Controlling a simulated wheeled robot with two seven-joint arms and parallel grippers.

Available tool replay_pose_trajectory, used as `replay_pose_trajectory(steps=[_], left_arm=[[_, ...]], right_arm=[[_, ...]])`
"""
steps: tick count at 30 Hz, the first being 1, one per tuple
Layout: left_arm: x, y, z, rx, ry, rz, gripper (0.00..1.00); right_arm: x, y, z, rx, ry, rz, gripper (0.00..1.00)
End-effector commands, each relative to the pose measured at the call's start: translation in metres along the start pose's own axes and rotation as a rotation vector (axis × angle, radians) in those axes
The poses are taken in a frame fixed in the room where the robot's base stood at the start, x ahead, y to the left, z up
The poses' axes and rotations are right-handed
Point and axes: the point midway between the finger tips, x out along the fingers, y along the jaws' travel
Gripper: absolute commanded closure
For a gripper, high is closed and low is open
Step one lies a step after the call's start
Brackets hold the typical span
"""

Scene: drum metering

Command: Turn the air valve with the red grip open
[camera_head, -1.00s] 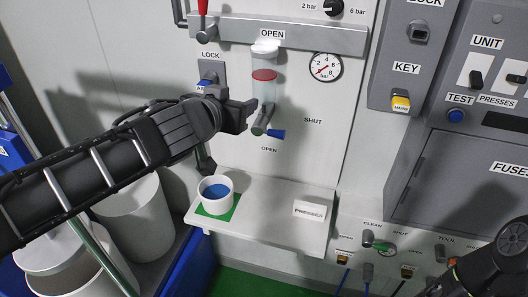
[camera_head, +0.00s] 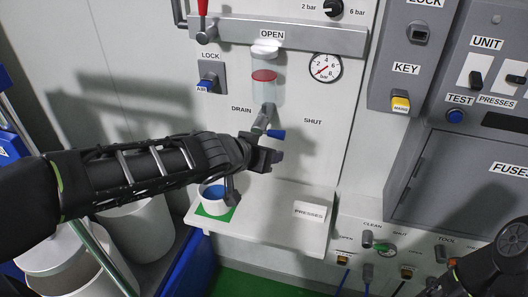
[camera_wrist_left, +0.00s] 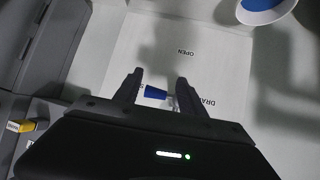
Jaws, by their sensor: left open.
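The red grip (camera_head: 203,7) of the air valve shows at the top left of the head view, pointing up beside the left end of a grey bar; its upper end is cut off. My left gripper (camera_head: 277,158) is open, below and apart from that grip, just under the drain valve's blue handle (camera_head: 276,134). In the left wrist view, the two fingers of my left gripper (camera_wrist_left: 158,84) stand apart, with the blue handle (camera_wrist_left: 155,92) seen between them. I cannot tell whether they touch it. My right arm shows at the lower right; its jaws are not clear.
A clear bowl with a red disc (camera_head: 264,80) hangs above the drain valve. A gauge (camera_head: 325,67) and blue lock switch (camera_head: 208,81) flank it. A white cup (camera_head: 211,205) with blue inside stands on the shelf (camera_head: 270,235), partly behind my left arm. A grey cabinet fills the right.

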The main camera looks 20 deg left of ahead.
Motion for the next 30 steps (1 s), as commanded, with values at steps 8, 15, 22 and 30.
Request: replay_pose_trajectory(steps=[8, 15, 22, 30], left_arm=[[0.000, 0.000, 0.000, 0.000, 0.001, 0.000, 0.63], [0.000, -0.019, -0.002, -0.025, 0.037, -0.031, 0.83], [-0.077, -0.122, -0.114, -0.477, 0.381, -0.107, 1.00], [-0.214, -0.197, -0.219, -1.299, 0.764, 0.162, 1.00]], right_arm=[[0.000, 0.000, 0.000, 0.000, 0.000, 0.000, 0.64], [0.015, 0.006, 0.000, 0.000, 0.000, 0.000, 0.64], [0.046, 0.018, 0.001, 0.000, -0.001, 0.000, 0.64], [0.053, 0.021, 0.001, 0.000, -0.004, 0.000, 0.64]])
